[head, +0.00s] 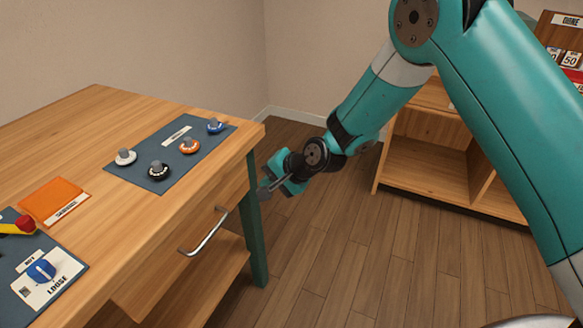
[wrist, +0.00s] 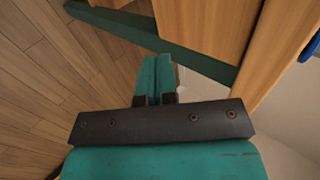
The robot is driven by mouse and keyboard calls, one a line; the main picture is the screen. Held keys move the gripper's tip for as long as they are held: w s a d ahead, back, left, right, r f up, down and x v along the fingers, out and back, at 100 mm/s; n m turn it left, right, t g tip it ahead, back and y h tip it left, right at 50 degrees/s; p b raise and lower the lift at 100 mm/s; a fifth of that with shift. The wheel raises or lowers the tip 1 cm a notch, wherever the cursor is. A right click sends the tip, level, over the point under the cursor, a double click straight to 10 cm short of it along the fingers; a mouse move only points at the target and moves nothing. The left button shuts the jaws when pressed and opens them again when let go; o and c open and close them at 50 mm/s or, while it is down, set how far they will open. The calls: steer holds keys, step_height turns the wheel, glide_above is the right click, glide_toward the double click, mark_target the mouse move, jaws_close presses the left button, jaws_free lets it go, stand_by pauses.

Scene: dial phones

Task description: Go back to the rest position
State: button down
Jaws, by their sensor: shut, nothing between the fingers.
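My gripper (head: 268,190) is in the middle of the head view, off the right end of the wooden table and beside its green leg. It is shut and empty. In the wrist view my gripper's fingers (wrist: 154,75) are pressed together, with the green table leg (wrist: 160,40) and wooden panels beyond them. My teal arm reaches down to it from the upper right.
A wooden table (head: 100,110) at left has a drawer handle (head: 203,233) and a dark mat (head: 137,174) with several knobs. An orange pad (head: 52,198) and a blue dial (head: 41,270) lie nearer. A wooden shelf (head: 425,160) stands behind my arm. The floor (head: 340,265) between is clear.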

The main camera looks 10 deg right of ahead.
steer(key=s+d+r+n+g+h, duration=0.1)
steer(key=s+d+r+n, duration=0.25)
steer(key=s+r, duration=0.45)
steer(key=s+d+r+n+g, duration=0.1)
steer(key=s+d+r+n, duration=0.2)
steer(key=s+d+r, duration=0.45)
steer(key=s+d+r+n+g+h, duration=0.1)
steer(key=s+d+r+n, duration=0.2)
steer(key=s, duration=0.5)
steer(key=s+d+r+n+g+h, duration=0.1)
steer(key=s+r+n+g+h, duration=0.1)
steer(key=s+r+n, duration=0.35)
step_height(320, 180, up, 14)
steer(key=m+p, duration=0.1)
steer(key=p, duration=1.4)
steer(key=shift+s+a+m+p, duration=0.15)
steer(key=shift+s+m+p, duration=0.2)
steer(key=shift+s+m, duration=0.1)
steer(key=shift+f, duration=0.1)
